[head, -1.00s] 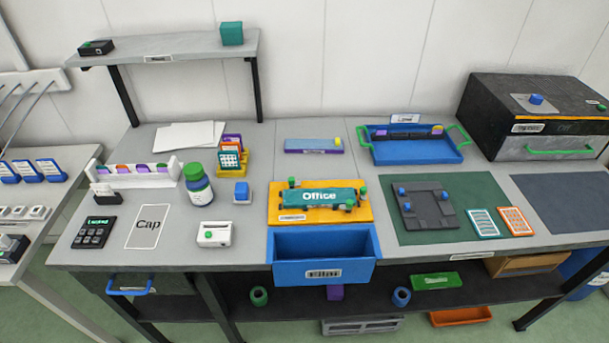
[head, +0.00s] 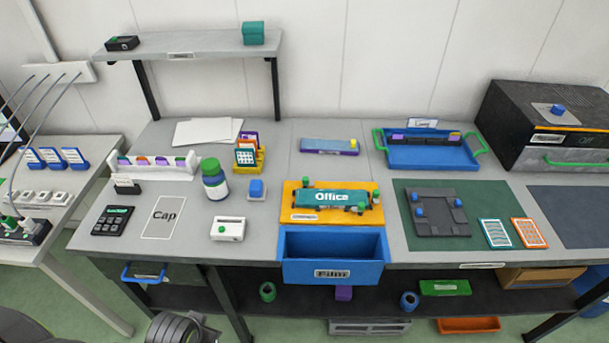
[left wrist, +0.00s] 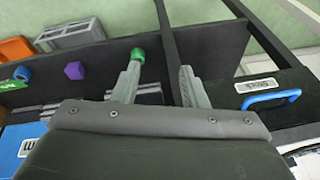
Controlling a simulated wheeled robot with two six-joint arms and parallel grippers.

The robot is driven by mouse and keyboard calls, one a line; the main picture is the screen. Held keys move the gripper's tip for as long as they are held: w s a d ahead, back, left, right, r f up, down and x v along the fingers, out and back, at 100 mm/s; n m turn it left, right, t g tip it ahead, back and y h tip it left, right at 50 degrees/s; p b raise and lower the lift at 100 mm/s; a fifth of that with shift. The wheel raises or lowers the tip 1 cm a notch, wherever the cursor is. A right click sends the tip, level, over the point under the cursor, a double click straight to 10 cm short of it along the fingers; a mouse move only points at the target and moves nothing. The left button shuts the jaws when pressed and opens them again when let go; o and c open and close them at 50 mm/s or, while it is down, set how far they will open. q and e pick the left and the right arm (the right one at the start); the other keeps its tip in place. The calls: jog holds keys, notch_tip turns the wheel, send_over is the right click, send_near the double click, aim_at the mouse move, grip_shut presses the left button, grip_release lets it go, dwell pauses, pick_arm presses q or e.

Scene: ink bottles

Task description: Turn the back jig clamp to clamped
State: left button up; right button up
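My left gripper (left wrist: 158,84) is open and empty in the left wrist view, over the lower shelf. My right gripper is not in view.
A blue open drawer or bin (head: 333,272) projects in front of the orange fixture. A blue-and-white bottle with a green cap (head: 214,180) and a white box (head: 228,229) stand to its left. A blue tray (head: 425,163) is behind. The lower shelf (left wrist: 220,52) holds a green ring (head: 267,291).

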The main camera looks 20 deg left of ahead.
pick_arm(q)
jog(key=shift+t+h, duration=0.5)
jog(key=shift+t, duration=0.1)
jog(key=w+d+r, duration=0.1)
jog(key=w+r, duration=0.2)
jog(key=w, duration=0.3)
jog(key=w+d+r, duration=0.1)
jog(key=w+r, duration=0.3)
jog(key=w, duration=0.2)
jog(key=w+d+r, duration=0.2)
jog(key=w+r, duration=0.2)
jog(key=w, duration=0.3)
jog(key=shift+d+r, duration=0.1)
jog(key=shift+r, duration=0.05)
jog(key=w+r, duration=0.1)
jog(key=w, duration=0.1)
jog(key=w+d+r, duration=0.1)
jog(key=w, duration=0.1)
jog(key=w+d+r, duration=0.1)
jog(key=w+r, duration=0.1)
jog(key=w, duration=0.1)
send_near(305, 179)
jog(key=shift+h, duration=0.3)
jog(key=x, duration=0.2)
jog(key=p+x, duration=0.1)
jog(key=x, duration=0.5)
jog(key=shift+a, duration=0.25)
jog(key=shift+p, duration=0.3)
grip_shut()
